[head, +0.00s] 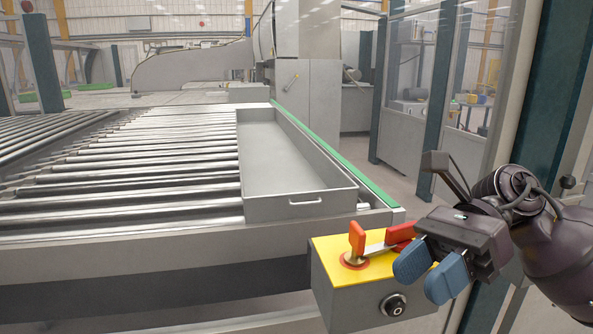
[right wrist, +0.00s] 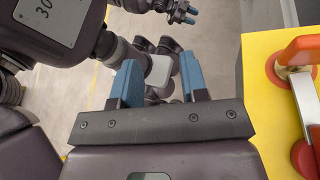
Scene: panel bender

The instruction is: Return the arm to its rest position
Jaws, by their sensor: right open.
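My right gripper (head: 430,270) is at the lower right of the head view, just right of a yellow-topped control box (head: 335,246). Its two blue fingers are apart with nothing between them, as the right wrist view (right wrist: 160,82) also shows. A red-handled lever (head: 357,240) stands on the box, with a metal bar leading to a second red part (head: 400,234). The fingers overlap the box's right edge in the head view. In the wrist view the box (right wrist: 262,110) lies beside the gripper, apart from it. My left gripper seems to show small at the wrist view's top (right wrist: 182,12); its opening is unclear.
A grey tray (head: 275,150) lies on the roller table (head: 150,160), beside its green edge strip (head: 335,155). A black key switch (head: 393,305) sits on the box front. A dark post (head: 545,100) and glazed panels (head: 410,60) stand at right.

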